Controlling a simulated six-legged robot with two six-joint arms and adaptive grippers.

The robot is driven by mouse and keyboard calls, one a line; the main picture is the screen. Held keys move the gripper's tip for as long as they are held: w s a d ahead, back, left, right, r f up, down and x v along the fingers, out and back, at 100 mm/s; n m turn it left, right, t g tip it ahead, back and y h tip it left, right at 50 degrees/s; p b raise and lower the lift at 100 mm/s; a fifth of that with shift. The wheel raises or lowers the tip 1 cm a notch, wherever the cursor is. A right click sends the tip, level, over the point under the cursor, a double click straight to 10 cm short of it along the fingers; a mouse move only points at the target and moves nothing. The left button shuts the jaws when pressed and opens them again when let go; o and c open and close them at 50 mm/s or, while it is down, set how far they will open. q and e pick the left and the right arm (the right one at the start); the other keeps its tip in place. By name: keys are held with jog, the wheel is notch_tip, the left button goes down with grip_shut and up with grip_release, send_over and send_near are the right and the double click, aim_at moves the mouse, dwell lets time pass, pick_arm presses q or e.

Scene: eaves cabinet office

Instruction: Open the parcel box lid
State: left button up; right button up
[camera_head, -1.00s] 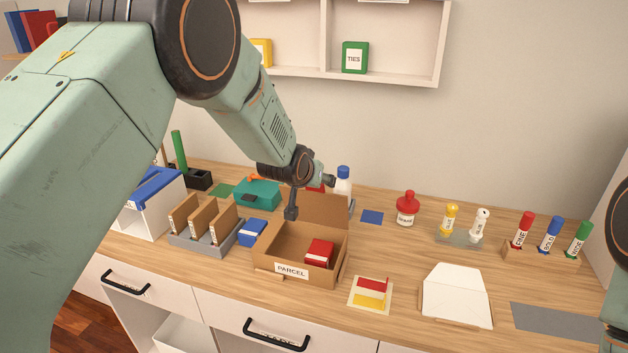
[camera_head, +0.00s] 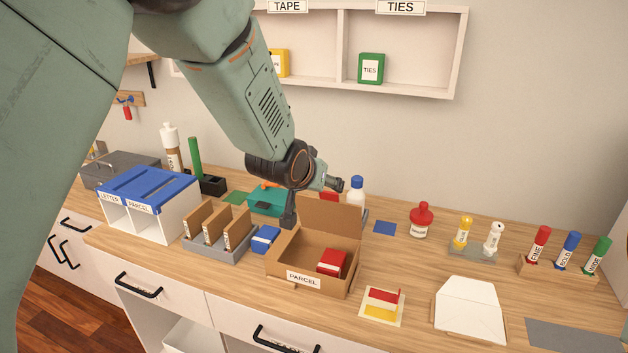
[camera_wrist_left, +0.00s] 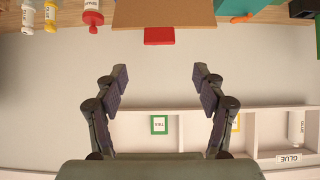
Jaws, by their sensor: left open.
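The parcel box (camera_head: 283,263) is a brown open carton with a "PARCEL" label on its front, standing on the wooden counter. Its lid (camera_head: 335,215) stands up at the back edge, raised off the opening. A red block (camera_head: 331,262) lies inside. My left gripper (camera_head: 314,203) is at the lid's upper left, one dark finger hanging by the box's back left corner. In the left wrist view my left gripper (camera_wrist_left: 160,72) is open and empty between its fingers; the brown lid (camera_wrist_left: 163,12) shows at the top edge. Whether it touches the lid cannot be told. My right gripper is out of view.
A blue box (camera_head: 265,238) and a grey file rack (camera_head: 218,250) stand left of the parcel box. A teal case (camera_head: 268,201) is behind.

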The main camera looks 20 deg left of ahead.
pick_arm(q)
jog(key=shift+v, duration=1.4)
